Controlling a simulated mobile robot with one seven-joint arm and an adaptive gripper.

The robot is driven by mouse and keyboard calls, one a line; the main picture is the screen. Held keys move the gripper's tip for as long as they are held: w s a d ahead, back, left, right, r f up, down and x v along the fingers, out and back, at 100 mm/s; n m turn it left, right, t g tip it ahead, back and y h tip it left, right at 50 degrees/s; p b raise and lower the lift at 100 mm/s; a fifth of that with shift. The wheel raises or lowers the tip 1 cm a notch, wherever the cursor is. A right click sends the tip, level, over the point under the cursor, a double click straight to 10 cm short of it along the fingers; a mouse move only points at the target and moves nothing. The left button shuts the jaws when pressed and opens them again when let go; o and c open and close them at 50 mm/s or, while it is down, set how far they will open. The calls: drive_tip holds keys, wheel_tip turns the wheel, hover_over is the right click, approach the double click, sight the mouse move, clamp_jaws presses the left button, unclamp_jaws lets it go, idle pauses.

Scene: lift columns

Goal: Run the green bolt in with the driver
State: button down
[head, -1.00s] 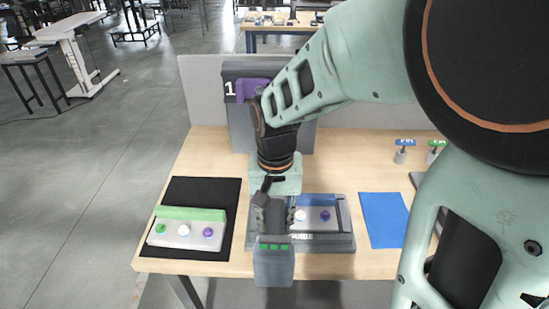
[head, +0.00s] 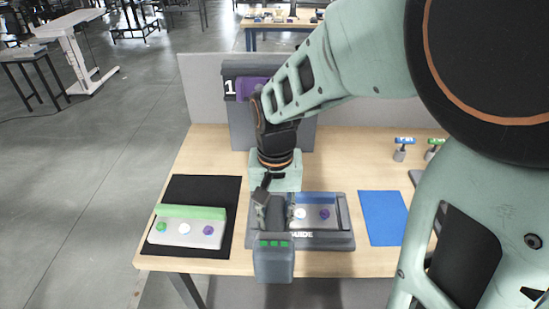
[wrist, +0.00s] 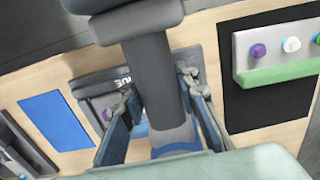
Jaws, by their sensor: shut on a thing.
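My gripper (head: 272,203) is shut on the driver (head: 273,262), a dark grey tool with green lights on its end. In the wrist view the driver (wrist: 152,75) stands between the two blue-grey fingers. It is over the left part of a block with a blue strip (head: 313,216), seated in the dark guide fixture (head: 340,241). A white and a purple bolt show on this block. Its left end, where the driver's tip would meet it, is hidden, so I cannot tell whether a green bolt is there. A green bolt (head: 161,227) shows on the green-striped block.
The green-striped block (head: 185,234) lies on a black mat (head: 205,188) at left. A blue mat (head: 383,218) is at right, with small blue-topped (head: 403,142) and green-topped items behind it. A grey panel marked 1 (head: 240,122) stands behind my gripper.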

sight(275, 208)
drive_tip(key=shift+r+p, duration=1.5)
drive_tip(key=shift+r, duration=0.75)
